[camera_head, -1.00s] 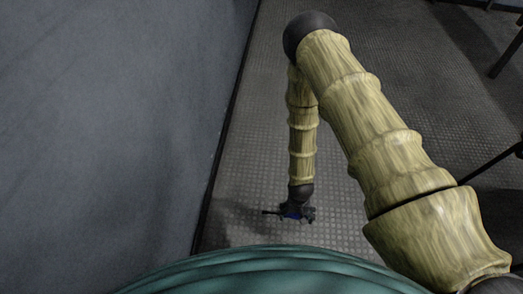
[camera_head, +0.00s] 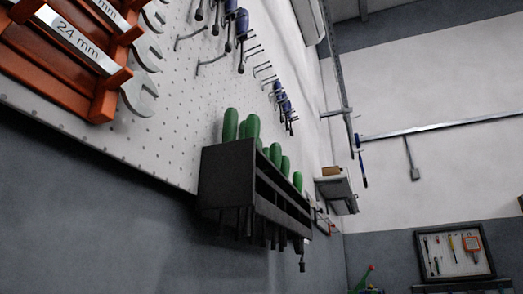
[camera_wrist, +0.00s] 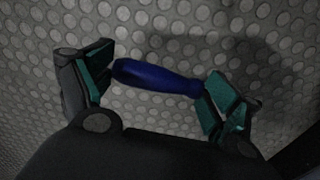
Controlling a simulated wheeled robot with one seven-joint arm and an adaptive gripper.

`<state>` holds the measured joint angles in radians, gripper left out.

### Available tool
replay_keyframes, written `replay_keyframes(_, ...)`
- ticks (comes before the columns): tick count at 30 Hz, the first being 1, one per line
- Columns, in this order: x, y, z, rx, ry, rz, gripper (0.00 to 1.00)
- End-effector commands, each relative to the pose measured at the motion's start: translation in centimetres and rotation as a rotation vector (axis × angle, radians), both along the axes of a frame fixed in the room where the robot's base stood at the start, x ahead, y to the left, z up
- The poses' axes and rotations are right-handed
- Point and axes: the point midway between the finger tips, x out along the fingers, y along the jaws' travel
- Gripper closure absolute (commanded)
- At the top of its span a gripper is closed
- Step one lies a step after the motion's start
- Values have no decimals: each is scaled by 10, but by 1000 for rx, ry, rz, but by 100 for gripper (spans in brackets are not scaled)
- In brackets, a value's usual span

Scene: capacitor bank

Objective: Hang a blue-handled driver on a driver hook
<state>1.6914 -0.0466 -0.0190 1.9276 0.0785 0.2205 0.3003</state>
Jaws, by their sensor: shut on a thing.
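In the wrist view a blue driver handle (camera_wrist: 158,77) lies between the two green-padded fingers of my gripper (camera_wrist: 160,88). Its ends reach the two pads, above a studded grey floor; the shaft cannot be made out. The head view does not show my gripper. There, several blue-handled drivers (camera_head: 242,24) hang at the top of the white pegboard, and a further group (camera_head: 282,98) hangs further along. Bare metal driver hooks (camera_head: 212,61) stick out between and beside these groups.
A black rack (camera_head: 228,173) with green-handled tools (camera_head: 252,127) juts out below the hooks. An orange wrench holder (camera_head: 104,104) is at upper left. A small shelf (camera_head: 337,192) stands further along the wall. A tool case (camera_head: 455,254) hangs on the far wall.

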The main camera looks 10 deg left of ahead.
Motion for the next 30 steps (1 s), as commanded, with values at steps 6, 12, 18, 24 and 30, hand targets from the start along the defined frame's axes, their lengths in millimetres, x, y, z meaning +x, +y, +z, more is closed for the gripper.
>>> replay_keyframes(6,0,0,0,0,0,0,42)
replay_keyframes(12,7,2,8,2,-3,5,42)
replay_keyframes(18,32,8,43,13,-6,32,42)
replay_keyframes(24,60,16,91,23,-5,69,42)
replay_keyframes(30,83,22,140,30,-6,109,42)
